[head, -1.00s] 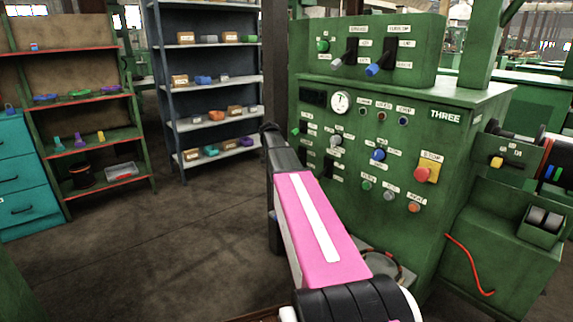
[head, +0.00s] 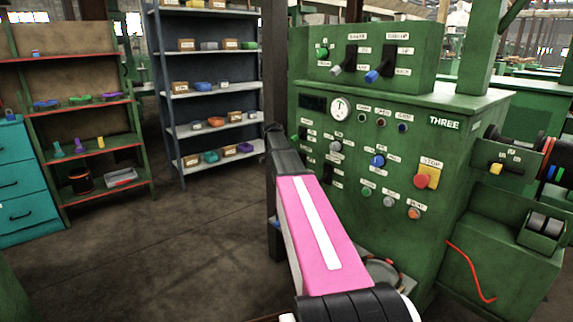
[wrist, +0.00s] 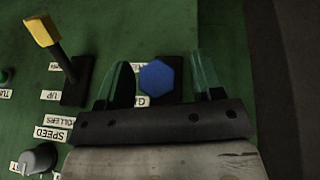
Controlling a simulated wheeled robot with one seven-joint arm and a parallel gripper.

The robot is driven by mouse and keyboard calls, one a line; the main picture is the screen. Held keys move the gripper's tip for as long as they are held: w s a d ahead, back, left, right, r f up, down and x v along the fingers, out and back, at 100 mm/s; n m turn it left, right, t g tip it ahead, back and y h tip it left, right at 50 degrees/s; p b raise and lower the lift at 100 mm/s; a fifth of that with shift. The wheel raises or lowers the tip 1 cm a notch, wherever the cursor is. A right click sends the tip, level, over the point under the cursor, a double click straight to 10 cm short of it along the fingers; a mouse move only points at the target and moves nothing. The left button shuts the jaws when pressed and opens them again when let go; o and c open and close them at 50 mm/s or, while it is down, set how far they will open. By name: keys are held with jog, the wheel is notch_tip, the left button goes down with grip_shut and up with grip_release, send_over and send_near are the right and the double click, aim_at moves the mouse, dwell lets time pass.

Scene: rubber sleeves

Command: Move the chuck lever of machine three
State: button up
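Machine three (head: 455,190) is a green cabinet with its name on the front. Its upper panel has a lever with a grey knob (head: 336,70) and one with a blue knob (head: 371,76); I cannot read which is marked chuck. In the wrist view, my gripper (wrist: 163,78) is open, with one finger on each side of a blue six-sided knob (wrist: 157,78) in front of a dark plate. The knob shows gaps to the fingers. Its label is partly hidden by my gripper. In the head view, my pink arm hides part of the lower panel, and the fingers cannot be made out.
A yellow-tipped lever (wrist: 42,30) and a grey knob (wrist: 38,158) are left of my gripper in the wrist view. A red stop button on a yellow plate (head: 428,174) is on the panel's right. Shelves (head: 213,95) stand behind; the floor (head: 150,245) at left is clear.

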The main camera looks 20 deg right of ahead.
jog(key=v, duration=1)
jog(key=shift+r, duration=0.4)
jog(key=shift+a, duration=0.15)
